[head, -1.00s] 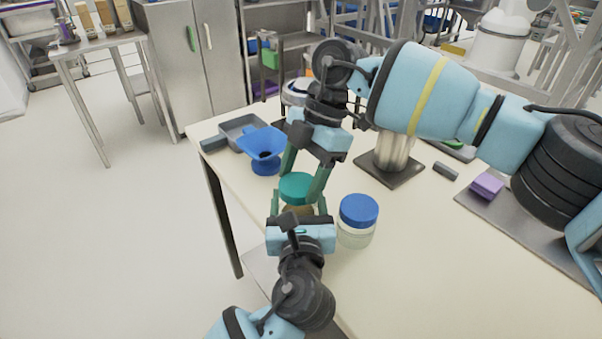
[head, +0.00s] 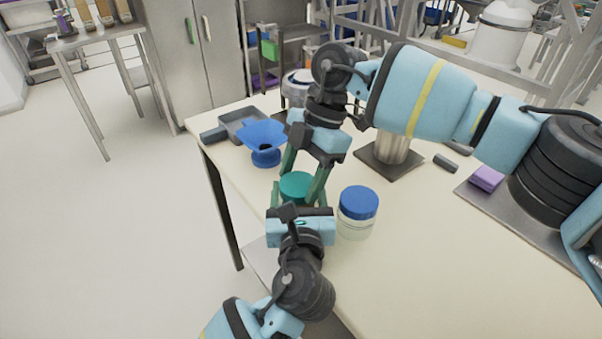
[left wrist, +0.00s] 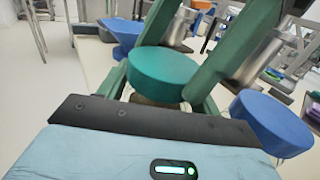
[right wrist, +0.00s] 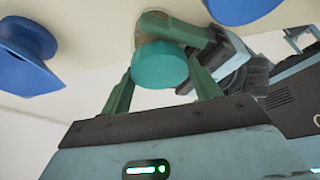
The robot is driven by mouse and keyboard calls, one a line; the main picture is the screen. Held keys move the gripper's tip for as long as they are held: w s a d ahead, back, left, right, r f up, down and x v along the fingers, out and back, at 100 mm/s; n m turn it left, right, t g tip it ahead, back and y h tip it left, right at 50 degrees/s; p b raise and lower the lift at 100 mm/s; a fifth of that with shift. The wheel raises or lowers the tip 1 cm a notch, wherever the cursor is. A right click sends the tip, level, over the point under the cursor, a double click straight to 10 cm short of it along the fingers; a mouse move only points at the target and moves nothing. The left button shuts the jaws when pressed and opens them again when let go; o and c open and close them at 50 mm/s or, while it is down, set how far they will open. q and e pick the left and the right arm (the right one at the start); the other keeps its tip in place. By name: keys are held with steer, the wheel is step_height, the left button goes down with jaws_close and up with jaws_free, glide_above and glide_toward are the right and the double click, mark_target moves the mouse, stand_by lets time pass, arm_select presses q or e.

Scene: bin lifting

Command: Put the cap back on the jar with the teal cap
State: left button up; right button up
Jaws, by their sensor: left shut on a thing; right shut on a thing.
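The teal cap (head: 297,185) is between the fingers of my right gripper (head: 300,188), which reaches down from above and is shut on it. My left gripper (head: 301,200) is shut on the jar from the near side. The jar is mostly hidden in the head view; a small brownish part of it (left wrist: 155,101) shows under the cap (left wrist: 163,73) in the left wrist view. In the right wrist view the cap (right wrist: 160,66) is over the jar's top. I cannot tell whether cap and rim touch.
A jar with a blue cap (head: 358,203) stands close on the right. A blue funnel-shaped piece (head: 264,138) and a grey tray (head: 243,122) are at the table's left edge. A metal cylinder on a dark base (head: 390,160) stands behind. The table's front right is clear.

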steer(key=shift+s+d+f, duration=0.1)
steer(key=shift+f, duration=0.85)
stand_by(0.4)
steer(key=shift+r, duration=0.2)
steer(key=o, duration=1)
steer(key=shift+r, duration=0.2)
steer(key=shift+w+r, duration=0.2)
steer(key=shift+r, duration=0.35)
steer(key=v, duration=1.1)
steer(key=shift+d+f, duration=0.1)
arm_select(q)
steer(key=o, duration=1.5)
